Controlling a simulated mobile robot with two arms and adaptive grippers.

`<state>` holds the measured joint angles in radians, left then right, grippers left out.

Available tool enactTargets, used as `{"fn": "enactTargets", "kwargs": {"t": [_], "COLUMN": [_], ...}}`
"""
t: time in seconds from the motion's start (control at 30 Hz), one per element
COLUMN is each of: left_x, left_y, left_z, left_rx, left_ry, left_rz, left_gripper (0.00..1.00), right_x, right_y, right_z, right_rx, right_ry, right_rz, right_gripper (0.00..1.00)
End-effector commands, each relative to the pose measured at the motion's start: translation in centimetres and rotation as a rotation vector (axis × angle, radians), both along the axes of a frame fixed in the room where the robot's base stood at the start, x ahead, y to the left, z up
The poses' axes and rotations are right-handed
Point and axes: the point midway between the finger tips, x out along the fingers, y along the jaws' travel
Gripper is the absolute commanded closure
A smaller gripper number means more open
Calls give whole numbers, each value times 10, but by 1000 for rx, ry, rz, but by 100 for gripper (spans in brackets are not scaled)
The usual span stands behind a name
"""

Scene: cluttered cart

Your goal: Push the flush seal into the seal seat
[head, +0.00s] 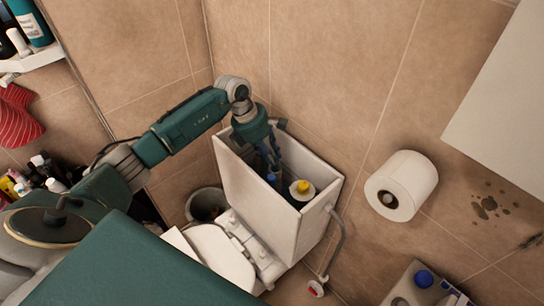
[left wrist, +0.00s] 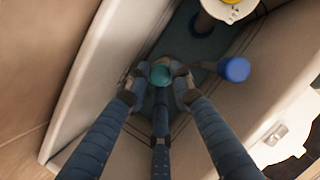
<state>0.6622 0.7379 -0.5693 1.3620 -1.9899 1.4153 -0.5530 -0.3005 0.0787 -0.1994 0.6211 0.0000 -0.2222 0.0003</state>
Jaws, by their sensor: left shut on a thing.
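My left gripper (head: 272,160) reaches down into the open white cistern (head: 297,240). In the left wrist view the fingers of my left gripper (left wrist: 159,84) are closed around a small round teal piece (left wrist: 160,71), which looks like the flush seal. It is near the tank's bottom, between the walls. I cannot tell whether it touches a seat; the seal seat is not clearly seen and may be hidden beneath the piece and fingers. My right gripper is not in view.
A white part with a yellow top (head: 302,189) and a blue-capped part (left wrist: 235,69) stand inside the cistern near the fingers. The cistern walls are close on both sides. A toilet roll (head: 401,186) hangs on the wall to the right. A bin (head: 206,203) stands at left.

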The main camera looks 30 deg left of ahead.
Motion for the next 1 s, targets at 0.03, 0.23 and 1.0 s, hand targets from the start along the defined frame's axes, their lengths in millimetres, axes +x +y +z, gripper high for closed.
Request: {"fn": "enactTargets", "kwargs": {"t": [0.03,0.23,1.0], "left_x": [0,0,-1], "left_y": [0,0,0], "left_z": [-1,-1,-5], "left_rx": [1,1,1], "left_ry": [1,1,1], "left_rz": [0,0,0], "left_gripper": [100,100,55], "right_x": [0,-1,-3], "right_y": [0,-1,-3], "right_z": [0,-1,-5], "right_rx": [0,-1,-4], "right_ry": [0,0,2], "right_rz": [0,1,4], "right_gripper": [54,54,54]}}
